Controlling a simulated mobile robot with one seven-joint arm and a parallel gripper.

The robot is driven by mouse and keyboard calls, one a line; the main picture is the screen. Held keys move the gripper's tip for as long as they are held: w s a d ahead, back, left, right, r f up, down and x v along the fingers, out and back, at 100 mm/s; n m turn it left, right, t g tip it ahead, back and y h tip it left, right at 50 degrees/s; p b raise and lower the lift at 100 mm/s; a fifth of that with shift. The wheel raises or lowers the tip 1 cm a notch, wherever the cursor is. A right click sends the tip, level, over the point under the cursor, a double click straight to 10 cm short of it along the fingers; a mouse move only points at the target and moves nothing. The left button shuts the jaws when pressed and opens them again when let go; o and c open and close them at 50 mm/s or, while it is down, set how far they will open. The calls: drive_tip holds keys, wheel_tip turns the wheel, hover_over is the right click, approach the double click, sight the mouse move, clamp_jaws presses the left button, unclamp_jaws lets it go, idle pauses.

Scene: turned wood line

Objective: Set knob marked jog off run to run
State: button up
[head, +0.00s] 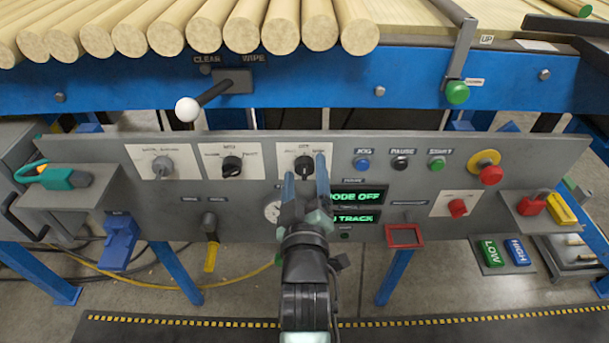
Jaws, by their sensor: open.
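The knob marked jog off run (304,163) is a black knob on a white plate in the upper middle of the grey panel. Its pointer looks roughly upright, towards the middle mark at the top; the small lettering is blurred. A green-lit display (358,196) below right reads "ODE OFF", with its first letter hidden by my gripper. My gripper (305,172) is open and reaches up from below. Its two fingers appear on either side of the knob, left and right. I cannot tell whether they touch it. The lower part of the plate is partly hidden.
Two similar knobs, a grey one (162,164) and a black one (232,164), sit to the left. Blue, black and green buttons (437,164) and a red-and-yellow stop button (490,174) sit to the right. A white-balled lever (187,109) juts out above the panel.

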clamp_jaws()
idle(0.3)
drive_tip(key=shift+m, duration=0.3)
drive_tip(key=m+p, duration=0.2)
drive_tip(key=m, duration=0.1)
drive_tip(key=shift+r+m, duration=0.1)
drive_tip(key=shift+m, duration=0.2)
drive_tip(key=m+p, duration=0.1)
drive_tip(key=m, duration=0.3)
drive_tip(key=shift+m+p, duration=0.3)
idle(0.4)
unclamp_jaws()
